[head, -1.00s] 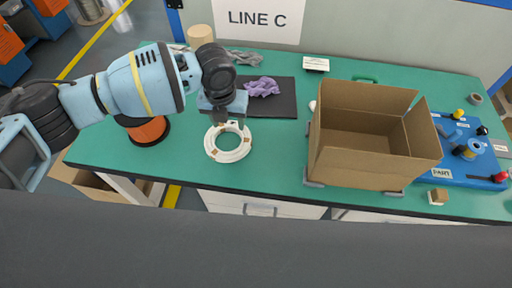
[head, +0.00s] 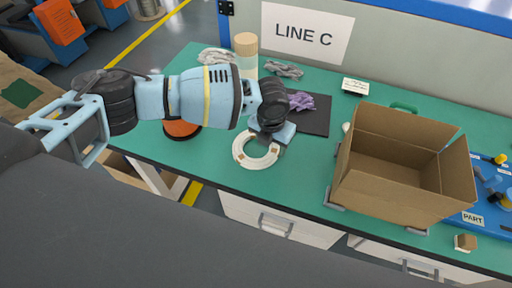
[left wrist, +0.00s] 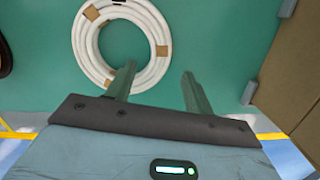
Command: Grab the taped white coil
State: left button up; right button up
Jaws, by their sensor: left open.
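The taped white coil (head: 239,148) lies flat on the green table near its front edge, with brown tape patches. It also shows in the left wrist view (left wrist: 84,43), at the top left. My left gripper (head: 273,137) is over the coil's back right side. In the left wrist view its two fingers (left wrist: 158,72) are apart with nothing between them, just by the coil's lower right rim. One finger overlaps the coil's edge in the picture; I cannot tell whether it touches. My right gripper is not in view.
An open cardboard box (head: 385,190) stands to the right of the coil. An orange spool (head: 181,129) is to the left. Behind are a black mat (head: 317,122) with a purple cloth (head: 299,102) and grey gloves (head: 283,69). A blue board (head: 470,217) lies at the right.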

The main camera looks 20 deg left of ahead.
aim_at(273, 153)
pick_arm(q)
jog(key=f, duration=0.4)
jog(key=shift+w+d+f, duration=0.1)
jog(key=shift+w+f, duration=0.1)
jog(key=shift+w, duration=0.05)
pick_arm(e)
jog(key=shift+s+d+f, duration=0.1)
pick_arm(q)
grip_shut()
jog(key=shift+r, duration=0.1)
